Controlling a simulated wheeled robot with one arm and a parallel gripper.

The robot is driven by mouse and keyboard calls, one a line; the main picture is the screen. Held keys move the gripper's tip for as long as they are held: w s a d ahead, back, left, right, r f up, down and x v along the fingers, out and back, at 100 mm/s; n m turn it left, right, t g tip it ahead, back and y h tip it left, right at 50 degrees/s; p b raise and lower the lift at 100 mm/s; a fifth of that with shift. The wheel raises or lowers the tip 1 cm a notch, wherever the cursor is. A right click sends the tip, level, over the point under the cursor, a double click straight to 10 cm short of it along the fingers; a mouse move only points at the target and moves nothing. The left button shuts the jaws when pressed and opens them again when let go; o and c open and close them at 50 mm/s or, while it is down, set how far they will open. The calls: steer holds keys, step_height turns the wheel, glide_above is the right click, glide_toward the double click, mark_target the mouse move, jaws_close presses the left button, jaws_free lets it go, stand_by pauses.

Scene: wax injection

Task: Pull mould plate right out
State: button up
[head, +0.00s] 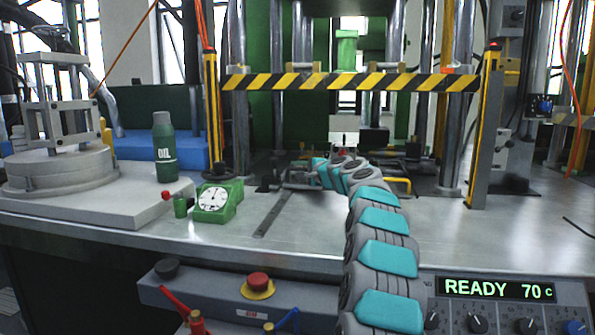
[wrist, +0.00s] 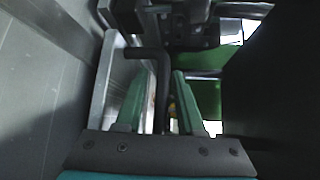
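In the head view my teal and grey arm reaches under the striped bar, and my gripper (head: 299,178) is low over the metal table, small and partly hidden. In the wrist view its two green fingers (wrist: 157,100) stand apart. A dark bent bar (wrist: 162,88), like a handle, runs between them with gaps showing beside it; I cannot tell whether either finger touches it. A yellow handle (head: 398,184) shows right of my arm, by dark low parts of the press. I cannot make out the mould plate clearly; my arm covers the middle of the press.
A black and yellow striped bar (head: 350,82) spans the press between yellow posts. A green dial gauge (head: 217,202), an OIL bottle (head: 164,147) and a round grey fixture (head: 60,168) stand left. A flat metal strip (head: 273,213) lies on the table.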

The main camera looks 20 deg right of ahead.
jaws_close()
stand_by(1.2)
